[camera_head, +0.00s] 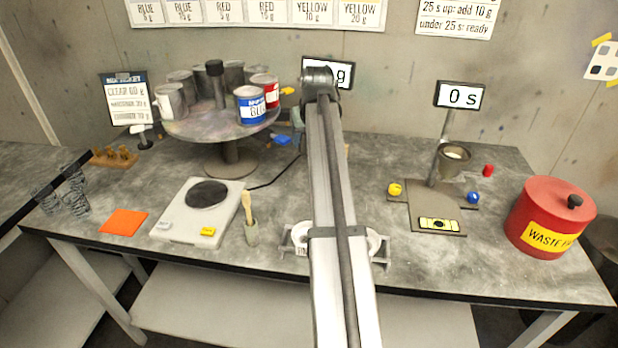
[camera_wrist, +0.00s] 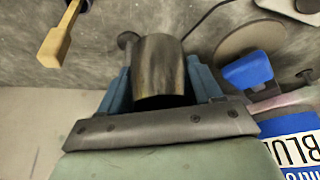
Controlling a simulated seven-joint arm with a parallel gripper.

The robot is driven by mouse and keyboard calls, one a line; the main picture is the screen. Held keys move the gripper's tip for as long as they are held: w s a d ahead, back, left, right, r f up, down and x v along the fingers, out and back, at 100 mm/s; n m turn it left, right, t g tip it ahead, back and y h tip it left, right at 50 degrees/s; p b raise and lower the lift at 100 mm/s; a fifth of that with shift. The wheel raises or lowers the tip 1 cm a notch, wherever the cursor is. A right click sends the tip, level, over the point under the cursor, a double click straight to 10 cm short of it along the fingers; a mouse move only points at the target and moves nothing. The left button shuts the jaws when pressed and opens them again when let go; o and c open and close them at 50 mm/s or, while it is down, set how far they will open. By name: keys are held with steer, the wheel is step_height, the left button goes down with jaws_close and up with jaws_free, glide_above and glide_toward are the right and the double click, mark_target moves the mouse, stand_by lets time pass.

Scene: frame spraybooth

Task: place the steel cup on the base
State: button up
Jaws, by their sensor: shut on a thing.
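In the wrist view, my gripper (camera_wrist: 158,82) has its two blue fingers on either side of a dark grey steel cup (camera_wrist: 158,62) and is shut on it. The cup's lower part is hidden by the gripper body. In the head view my arm hides the gripper and the cup. A stand with a flat grey base (camera_head: 422,212) is on the table right of my arm. A funnel-shaped cup (camera_head: 455,158) is held above this base. A yellow level (camera_head: 439,224) lies at the base's front.
A carousel (camera_head: 200,126) of cans stands at the back left, with a white scale (camera_head: 165,225) in front. A red waste can (camera_head: 550,215) stands on the right. Yellow (camera_head: 395,189) and blue (camera_head: 473,198) knobs flank the base. A wooden stick (camera_wrist: 57,40) shows in the wrist view.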

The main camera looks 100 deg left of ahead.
step_height(320, 180, down, 14)
steer(key=shift+r, duration=0.1)
stand_by(0.5)
steer(key=o, duration=1.1)
steer(key=shift+c, duration=0.2)
steer(key=v, duration=1.2)
steer(key=shift+w, duration=0.1)
